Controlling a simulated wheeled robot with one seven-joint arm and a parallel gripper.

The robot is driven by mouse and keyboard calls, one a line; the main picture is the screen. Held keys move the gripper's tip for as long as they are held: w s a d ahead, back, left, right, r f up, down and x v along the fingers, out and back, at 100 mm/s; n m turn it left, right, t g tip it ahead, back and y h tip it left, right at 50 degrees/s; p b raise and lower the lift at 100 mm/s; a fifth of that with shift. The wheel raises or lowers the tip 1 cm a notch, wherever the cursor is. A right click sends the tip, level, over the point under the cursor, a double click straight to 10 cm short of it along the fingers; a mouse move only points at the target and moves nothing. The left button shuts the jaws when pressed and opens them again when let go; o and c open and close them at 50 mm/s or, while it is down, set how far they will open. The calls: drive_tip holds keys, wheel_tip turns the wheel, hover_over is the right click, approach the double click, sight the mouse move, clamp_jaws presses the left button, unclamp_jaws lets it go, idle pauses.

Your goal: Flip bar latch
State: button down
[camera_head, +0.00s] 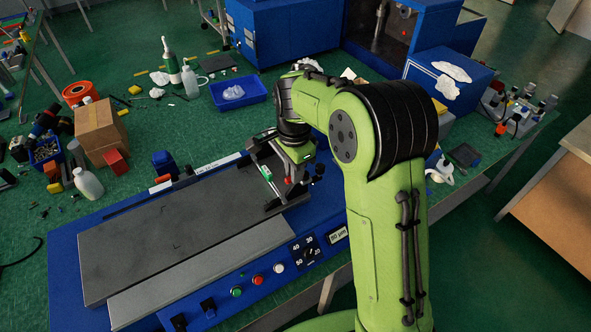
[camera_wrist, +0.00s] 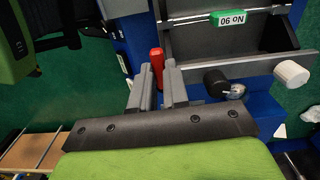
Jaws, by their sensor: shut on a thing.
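The bar latch shows as a red handle (camera_wrist: 157,60) in the wrist view, standing between the tips of my two grey fingers. My gripper (camera_wrist: 156,82) is shut on this handle. In the head view my gripper (camera_head: 291,176) is over the right end of the press bed, and a little red shows beneath it. The fingers hide the lower part of the handle.
A black knob (camera_wrist: 215,82) and a white knob (camera_wrist: 291,73) sit just right of my fingers. The long grey bed (camera_head: 180,230) of the blue press is clear. A blue tray (camera_head: 238,92) and a cardboard box (camera_head: 100,130) stand behind it.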

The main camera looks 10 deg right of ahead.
drive_tip(key=shift+w, duration=0.1)
idle(0.3)
drive_tip(key=c, duration=1.1)
unclamp_jaws()
wheel_tip(320, 180, up, 16)
drive_tip(key=p, duration=0.2)
drive_tip(key=shift+f+p, duration=0.1)
drive_tip(key=shift+p, duration=0.25)
